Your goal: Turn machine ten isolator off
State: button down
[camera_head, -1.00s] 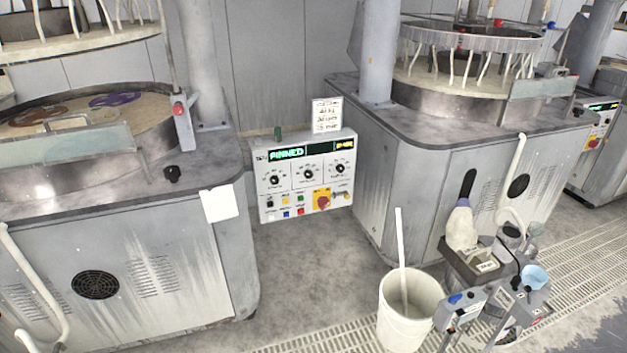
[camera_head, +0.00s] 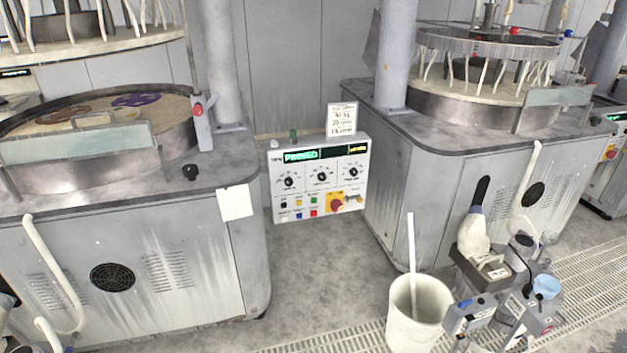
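A white control panel (camera_head: 320,180) stands between two polishing machines, facing me. Its left label looks like "TEN", and a green lit display (camera_head: 301,155) tops it, its word too blurred to read surely. The isolator (camera_head: 336,202) is a red rotary knob on a yellow plate at the panel's lower right. Its pointing direction is too small to tell. Small coloured buttons (camera_head: 299,207) sit to its left, and a small metallic piece (camera_head: 354,199) to its right. Three black dials run across the middle. My gripper is not in view.
The left machine (camera_head: 130,270) and right machine (camera_head: 400,180) flank the panel. Bare floor (camera_head: 330,260) lies in front of it. A white bucket (camera_head: 418,312) with a pole and a cluttered cart (camera_head: 493,268) stand at the lower right. A card (camera_head: 341,119) stands above the panel.

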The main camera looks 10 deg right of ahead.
aim_at(336, 204)
jog(key=u, duration=0.05)
jog(key=i, duration=0.9)
jog(key=z, duration=0.05)
